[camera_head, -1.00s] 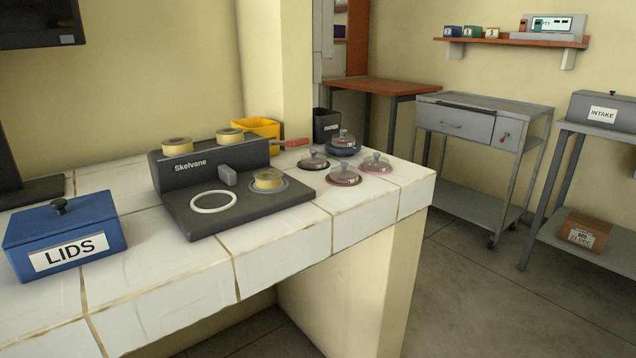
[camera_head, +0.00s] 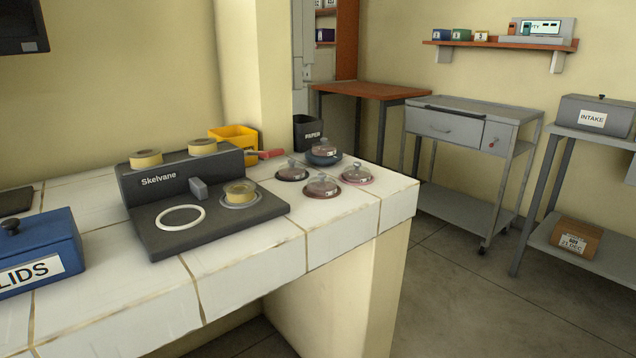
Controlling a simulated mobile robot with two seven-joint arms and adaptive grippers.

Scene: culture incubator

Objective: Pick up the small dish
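Several round dishes with clear knobbed lids stand close together at the right end of the white tiled counter (camera_head: 255,262). They are a dark one at left (camera_head: 292,173), a reddish one in front (camera_head: 322,188), a pinkish one at right (camera_head: 357,175) and a blue-grey one at the back (camera_head: 324,153). The pinkish one looks a little smaller than the front one. I cannot tell for sure which is the small dish. Neither of my grippers is in view.
A dark Skelvane device (camera_head: 160,235) with yellow ring-like rolls stands left of the dishes. A blue LIDS box (camera_head: 40,250) is at far left. A yellow bin (camera_head: 236,138), red-handled tool (camera_head: 265,154) and dark paper bin (camera_head: 308,132) are behind. A grey cart (camera_head: 455,125) stands beyond.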

